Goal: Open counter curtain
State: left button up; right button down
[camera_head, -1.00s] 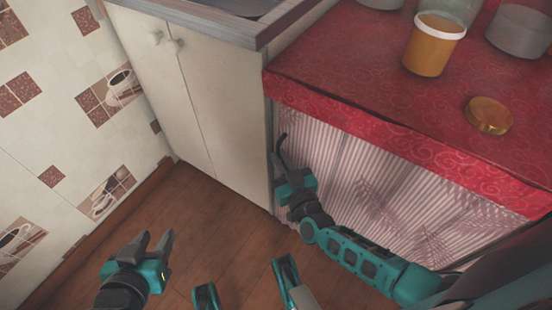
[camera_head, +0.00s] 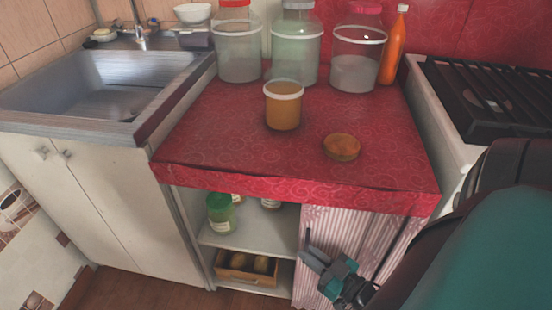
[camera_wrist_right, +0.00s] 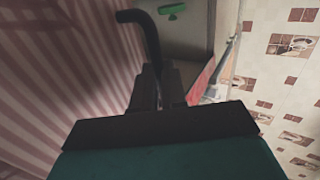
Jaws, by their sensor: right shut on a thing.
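The striped pink-and-white curtain (camera_head: 343,226) hangs under the red counter (camera_head: 225,142), bunched over the right part of the opening. The left part of the opening is uncovered. My right gripper (camera_head: 312,257) is at the curtain's left edge, shut on a dark curved handle (camera_head: 308,237). In the right wrist view, the handle (camera_wrist_right: 148,36) rises from between the closed fingers (camera_wrist_right: 160,85), with the curtain (camera_wrist_right: 70,70) to the left. My left gripper is out of view.
An orange jar (camera_head: 284,106), a lid (camera_head: 342,147) and large jars stand on the counter. A sink cabinet is left, a stove (camera_head: 480,100) right.

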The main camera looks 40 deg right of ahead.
jog(key=s+d, duration=0.3)
jog(key=s, duration=0.1)
jog(key=shift+s+d, duration=0.35)
jog(key=shift+s, duration=0.05)
jog(key=c, duration=1.2)
grip_release()
jog(key=shift+o, duration=0.2)
jog(key=s+d, duration=0.1)
jog(key=s, duration=1.1)
jog(key=shift+s, duration=0.4)
jog(key=shift+s, duration=0.1)
